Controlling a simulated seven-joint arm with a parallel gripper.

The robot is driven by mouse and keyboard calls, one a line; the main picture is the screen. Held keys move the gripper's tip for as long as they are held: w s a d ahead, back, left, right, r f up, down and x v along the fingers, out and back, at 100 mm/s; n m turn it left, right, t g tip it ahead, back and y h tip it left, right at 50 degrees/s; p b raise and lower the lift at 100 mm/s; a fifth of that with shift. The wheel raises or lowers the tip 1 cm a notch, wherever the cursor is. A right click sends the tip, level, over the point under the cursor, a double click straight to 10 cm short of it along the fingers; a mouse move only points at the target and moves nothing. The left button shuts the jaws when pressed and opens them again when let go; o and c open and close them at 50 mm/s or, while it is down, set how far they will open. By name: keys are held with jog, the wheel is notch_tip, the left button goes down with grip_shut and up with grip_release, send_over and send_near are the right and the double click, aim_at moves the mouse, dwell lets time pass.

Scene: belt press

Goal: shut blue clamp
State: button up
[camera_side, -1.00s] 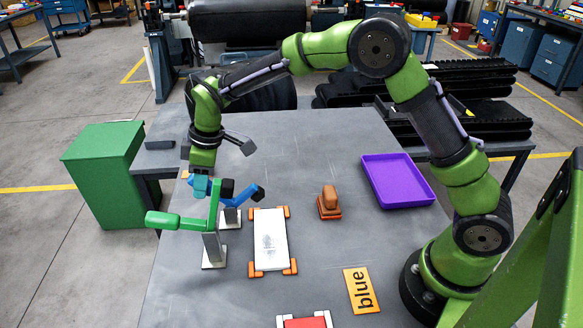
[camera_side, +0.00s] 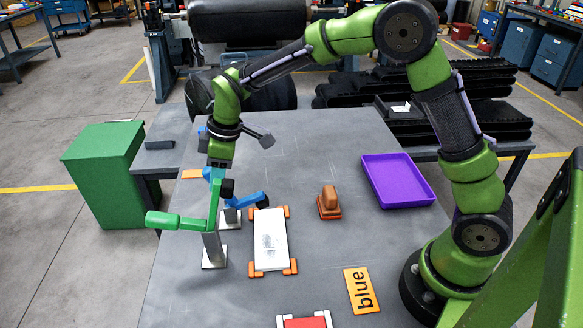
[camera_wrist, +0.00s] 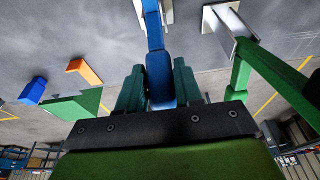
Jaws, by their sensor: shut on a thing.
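The blue clamp (camera_side: 248,201) stands on a metal foot left of a white plate (camera_side: 270,240). Its arm slants toward the plate with a dark tip at the plate's far left corner; I cannot tell whether the tip touches. My gripper (camera_wrist: 160,88) is shut on the clamp's blue handle (camera_wrist: 155,45) in the wrist view. In the side view my gripper (camera_side: 217,172) is above the clamp, and the green clamp partly hides the grip. The green clamp (camera_side: 214,205) stands nearer, its arm upright and its handle out to the left.
Orange corner brackets (camera_side: 290,268) frame the plate. A brown stamp-like block (camera_side: 329,203), a purple tray (camera_side: 397,181) and an orange "blue" sign (camera_side: 361,290) lie to the right. A red block (camera_side: 305,322) is at the front. A green cabinet (camera_side: 103,175) stands left of the table.

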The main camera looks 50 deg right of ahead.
jog(key=shift+s+d+f, duration=0.15)
jog(key=shift+s+d, duration=1.05)
jog(key=shift+a, duration=0.1)
jog(key=o, duration=0.7)
jog(key=shift+c, duration=0.2)
jog(key=v, duration=0.7)
